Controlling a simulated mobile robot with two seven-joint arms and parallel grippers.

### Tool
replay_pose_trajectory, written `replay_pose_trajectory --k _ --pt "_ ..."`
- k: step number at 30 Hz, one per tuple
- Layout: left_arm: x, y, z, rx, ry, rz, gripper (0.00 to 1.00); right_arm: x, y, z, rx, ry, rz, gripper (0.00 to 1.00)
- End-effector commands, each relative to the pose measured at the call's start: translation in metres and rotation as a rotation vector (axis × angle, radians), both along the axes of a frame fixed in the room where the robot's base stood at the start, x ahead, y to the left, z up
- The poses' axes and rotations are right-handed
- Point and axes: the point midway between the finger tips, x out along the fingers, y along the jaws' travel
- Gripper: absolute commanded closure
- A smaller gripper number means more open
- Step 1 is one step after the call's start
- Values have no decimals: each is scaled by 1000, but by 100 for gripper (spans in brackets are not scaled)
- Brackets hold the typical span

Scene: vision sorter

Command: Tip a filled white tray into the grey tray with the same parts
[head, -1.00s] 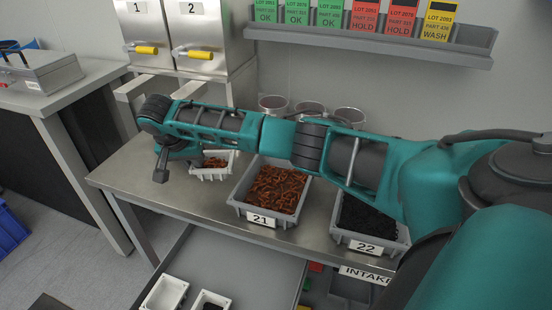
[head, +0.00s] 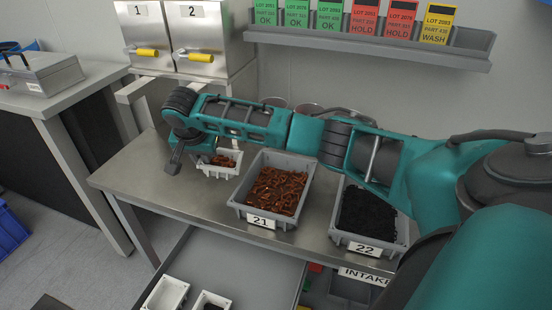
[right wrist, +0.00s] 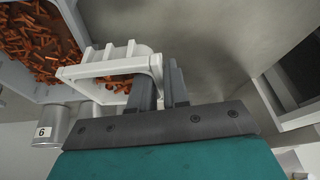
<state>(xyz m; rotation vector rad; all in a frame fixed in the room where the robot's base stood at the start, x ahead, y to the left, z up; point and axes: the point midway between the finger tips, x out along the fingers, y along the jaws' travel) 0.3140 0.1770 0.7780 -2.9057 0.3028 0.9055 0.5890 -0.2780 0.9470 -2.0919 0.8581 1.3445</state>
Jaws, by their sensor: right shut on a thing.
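A small white tray (head: 219,173) with rust-brown parts is at the left of the steel table, beside grey tray 21 (head: 286,222), which holds similar rust-brown parts. Grey tray 22 (head: 342,240) to the right holds black parts. My right gripper (right wrist: 161,88) is shut on the white tray's raised end; this tray also shows in the right wrist view (right wrist: 113,70). The fingertips are hidden in the head view. I cannot tell whether the tray touches the table. My left gripper is not in view.
Two more white trays stand low in front, one looking empty (head: 165,293), one with dark contents (head: 211,300). Round metal containers stand behind the grey trays, partly hidden by my arm. A sign shelf (head: 370,49) hangs above; cabinets (head: 180,40) stand at back left.

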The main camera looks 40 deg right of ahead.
Motion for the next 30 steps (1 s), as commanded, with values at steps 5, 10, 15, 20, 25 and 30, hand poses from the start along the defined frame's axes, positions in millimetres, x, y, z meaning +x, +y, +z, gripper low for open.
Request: replay_pose_trajectory --k 5,10,15,20,25,30 --pt "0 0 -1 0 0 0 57 -9 -9 10 61 -68 -1 100" --pt "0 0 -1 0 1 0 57 -17 -16 18 119 -130 1 100" --pt "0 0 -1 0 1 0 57 -26 -23 18 177 -190 0 100" --pt "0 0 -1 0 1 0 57 -31 -27 17 218 -235 0 100" --pt "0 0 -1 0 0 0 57 -33 -29 17 232 -251 2 100" --pt "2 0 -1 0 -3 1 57 -35 -32 19 248 -268 0 100"
